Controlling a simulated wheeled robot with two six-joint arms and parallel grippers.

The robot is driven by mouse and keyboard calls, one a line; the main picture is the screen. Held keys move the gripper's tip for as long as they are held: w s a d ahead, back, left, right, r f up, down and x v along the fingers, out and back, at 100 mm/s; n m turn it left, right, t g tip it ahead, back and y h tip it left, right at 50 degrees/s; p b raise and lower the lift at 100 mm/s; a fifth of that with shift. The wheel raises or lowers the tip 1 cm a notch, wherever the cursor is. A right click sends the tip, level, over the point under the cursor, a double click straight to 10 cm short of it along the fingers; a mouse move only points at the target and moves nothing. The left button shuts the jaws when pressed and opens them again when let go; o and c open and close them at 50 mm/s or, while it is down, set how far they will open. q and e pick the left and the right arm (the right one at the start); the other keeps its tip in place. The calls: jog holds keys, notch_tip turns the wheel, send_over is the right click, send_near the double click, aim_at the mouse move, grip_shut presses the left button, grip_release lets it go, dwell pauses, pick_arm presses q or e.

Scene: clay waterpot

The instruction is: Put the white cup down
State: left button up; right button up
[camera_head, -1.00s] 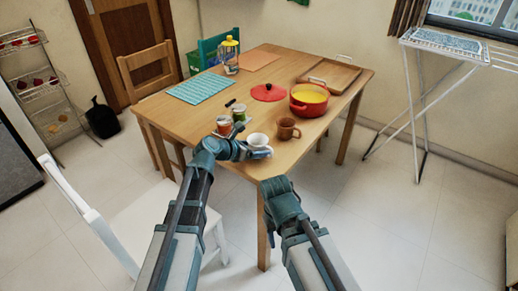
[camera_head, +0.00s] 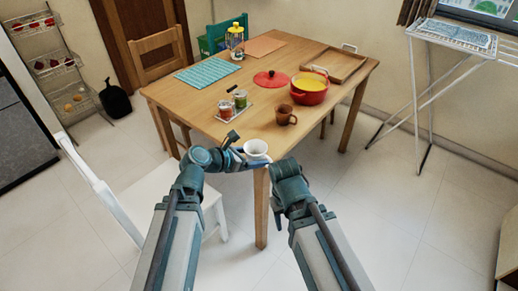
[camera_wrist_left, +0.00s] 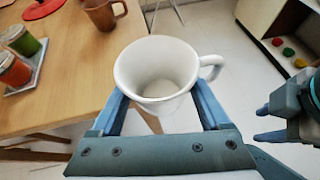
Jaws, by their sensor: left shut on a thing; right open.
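The white cup (camera_head: 256,148) is in my left gripper (camera_head: 245,160), at the near corner of the wooden table (camera_head: 190,97). In the left wrist view the cup (camera_wrist_left: 160,72) sits between the two fingers of my left gripper (camera_wrist_left: 158,112), its open top facing the camera and its handle to the right. Floor shows beside and beyond it there; I cannot tell how high it is. My right gripper (camera_head: 279,212) is open and empty, below and to the right of the cup, off the table. It also shows at the right of the left wrist view (camera_wrist_left: 260,123).
A brown mug (camera_head: 286,115) stands close behind the cup. A tray with jars (camera_head: 232,102) is to its left. A red pot (camera_head: 309,88), red lid (camera_head: 271,78) and wooden tray (camera_head: 335,62) are farther back. A white chair (camera_head: 100,190) is at left. Bare tabletop lies between.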

notch_tip(320, 180, up, 17)
jog(key=p, duration=1.6)
jog(key=shift+p, duration=0.4)
